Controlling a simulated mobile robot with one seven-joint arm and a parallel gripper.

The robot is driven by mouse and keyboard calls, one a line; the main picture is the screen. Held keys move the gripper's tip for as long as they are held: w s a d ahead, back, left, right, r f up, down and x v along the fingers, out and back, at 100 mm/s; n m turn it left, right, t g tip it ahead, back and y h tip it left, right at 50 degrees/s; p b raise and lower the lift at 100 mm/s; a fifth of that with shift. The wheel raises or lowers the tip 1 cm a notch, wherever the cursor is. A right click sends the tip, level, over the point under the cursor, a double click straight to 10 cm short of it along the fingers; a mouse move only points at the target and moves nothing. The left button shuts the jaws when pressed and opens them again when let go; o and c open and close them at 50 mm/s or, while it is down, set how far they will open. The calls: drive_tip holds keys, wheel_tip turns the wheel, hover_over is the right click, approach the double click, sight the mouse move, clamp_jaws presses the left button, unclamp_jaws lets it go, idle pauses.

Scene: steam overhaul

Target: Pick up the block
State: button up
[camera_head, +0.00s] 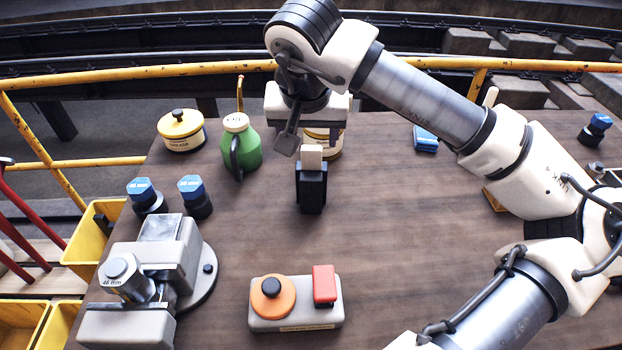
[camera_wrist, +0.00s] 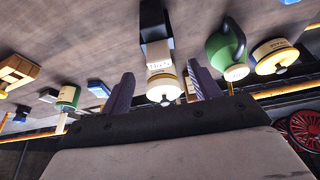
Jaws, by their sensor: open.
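A small cream block (camera_head: 312,155) stands upright at the top of a black holder (camera_head: 311,190) near the middle of the wooden table. In the wrist view the cream block (camera_wrist: 159,54) carries small markings, and the black holder (camera_wrist: 154,22) shows behind it. My gripper (camera_head: 312,136) is open and empty, just behind and above the block in the head view. In the wrist view my gripper (camera_wrist: 162,86) has its two dark fingers spread, with the block in line with the gap between them. I see no contact; the exact distance is unclear.
A green can (camera_head: 240,148) and a yellow-lidded tin (camera_head: 181,131) stand left of my gripper; another tin (camera_head: 330,148) is partly hidden behind it. A button box (camera_head: 297,318) and a grey machine (camera_head: 160,262) are nearer.

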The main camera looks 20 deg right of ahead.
sight(311, 150)
drive_tip(key=shift+d+p+x, duration=0.1)
drive_tip(key=shift+p+x, duration=0.55)
drive_tip(key=shift+x, duration=1.3)
drive_tip(key=shift+d+p+x, duration=0.15)
drive_tip(key=shift+p+x, duration=0.5)
drive_tip(key=shift+x, duration=1.3)
drive_tip(key=shift+w+r, duration=0.15)
clamp_jaws()
